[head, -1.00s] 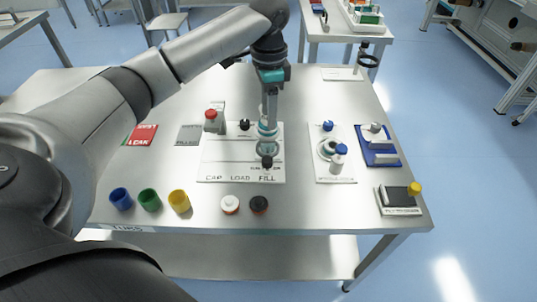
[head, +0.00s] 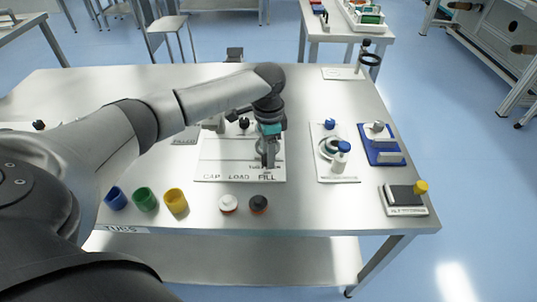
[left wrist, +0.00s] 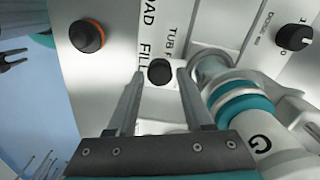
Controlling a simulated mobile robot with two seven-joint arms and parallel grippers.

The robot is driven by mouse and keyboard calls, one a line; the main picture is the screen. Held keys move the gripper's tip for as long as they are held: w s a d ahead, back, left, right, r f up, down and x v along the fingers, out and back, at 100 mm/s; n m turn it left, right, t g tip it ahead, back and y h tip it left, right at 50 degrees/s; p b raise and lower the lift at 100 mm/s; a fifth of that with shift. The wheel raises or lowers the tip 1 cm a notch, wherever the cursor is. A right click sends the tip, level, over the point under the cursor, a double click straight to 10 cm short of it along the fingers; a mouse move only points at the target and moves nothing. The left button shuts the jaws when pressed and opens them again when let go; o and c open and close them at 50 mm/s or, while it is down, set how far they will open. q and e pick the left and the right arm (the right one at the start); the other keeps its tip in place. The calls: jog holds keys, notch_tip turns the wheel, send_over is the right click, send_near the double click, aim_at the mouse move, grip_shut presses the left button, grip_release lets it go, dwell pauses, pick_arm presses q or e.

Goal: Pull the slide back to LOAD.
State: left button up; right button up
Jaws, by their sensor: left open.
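The white board (head: 215,165) lies on the steel table, with CAP, LOAD and FILL printed from left to right along its front edge. The slide's black knob (left wrist: 160,71) is by the word FILL in the left wrist view. In the head view my gripper hides it. My left gripper (head: 267,163) points down over the FILL end. Its two open fingers (left wrist: 160,80) stand either side of the knob, with small gaps seen on both sides.
Blue, green and yellow cups (head: 146,199) and two round caps (head: 258,203) stand in front of the board. In the left wrist view a pale teal-ringed cylinder (left wrist: 240,105) is close to the right finger. A white fixture (head: 335,165) and blue fixture (head: 385,155) stand right.

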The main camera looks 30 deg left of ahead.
pick_arm(q)
jog(key=shift+f, duration=0.1)
grip_shut()
dwell(0.4)
dwell(1.0)
